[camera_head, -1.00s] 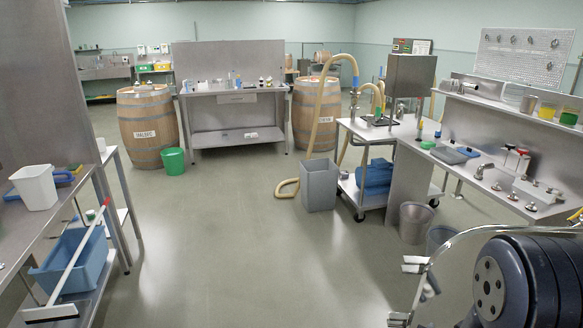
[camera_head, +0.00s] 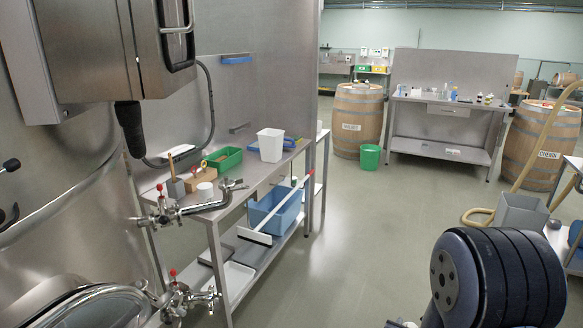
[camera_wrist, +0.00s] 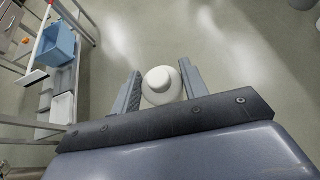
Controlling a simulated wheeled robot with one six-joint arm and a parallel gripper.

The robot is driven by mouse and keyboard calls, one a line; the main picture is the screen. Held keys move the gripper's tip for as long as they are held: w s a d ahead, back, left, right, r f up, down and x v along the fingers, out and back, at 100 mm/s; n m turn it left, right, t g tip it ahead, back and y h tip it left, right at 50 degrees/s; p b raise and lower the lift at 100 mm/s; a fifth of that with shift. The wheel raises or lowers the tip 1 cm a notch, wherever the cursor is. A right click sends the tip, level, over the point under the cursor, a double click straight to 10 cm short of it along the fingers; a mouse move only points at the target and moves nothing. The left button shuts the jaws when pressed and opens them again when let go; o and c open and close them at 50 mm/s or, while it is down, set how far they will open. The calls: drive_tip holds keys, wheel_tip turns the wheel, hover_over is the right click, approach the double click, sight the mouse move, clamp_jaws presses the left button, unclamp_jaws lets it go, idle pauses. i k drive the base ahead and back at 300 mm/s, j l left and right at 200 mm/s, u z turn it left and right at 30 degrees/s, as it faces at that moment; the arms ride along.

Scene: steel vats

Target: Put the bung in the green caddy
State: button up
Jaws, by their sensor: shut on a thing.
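The bung (camera_wrist: 162,86) is a pale, off-white round stopper with a raised knob on its face. In the wrist view it sits between the two fingers of my gripper (camera_wrist: 160,84), which is shut on it and holds it above the floor. The green caddy (camera_head: 222,158) is a low open green tray on the steel bench at the left of the head view, apart from my gripper. What lies in the caddy is too small to tell.
The steel bench (camera_head: 262,178) also holds a white tub (camera_head: 271,145) and a small white pot (camera_head: 205,190). A valve pipe (camera_head: 225,190) juts in front of it. A blue bin (camera_head: 272,212) stands on its lower shelf. Floor right of it is clear.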

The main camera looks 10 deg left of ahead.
sight(223, 169)
drive_tip(key=i+j+u, duration=0.25)
drive_tip(key=i, duration=0.3)
drive_tip(key=i+u, duration=0.3)
drive_tip(key=i, duration=1.05)
drive_tip(key=i+j, duration=0.15)
drive_tip(key=i, duration=0.65)
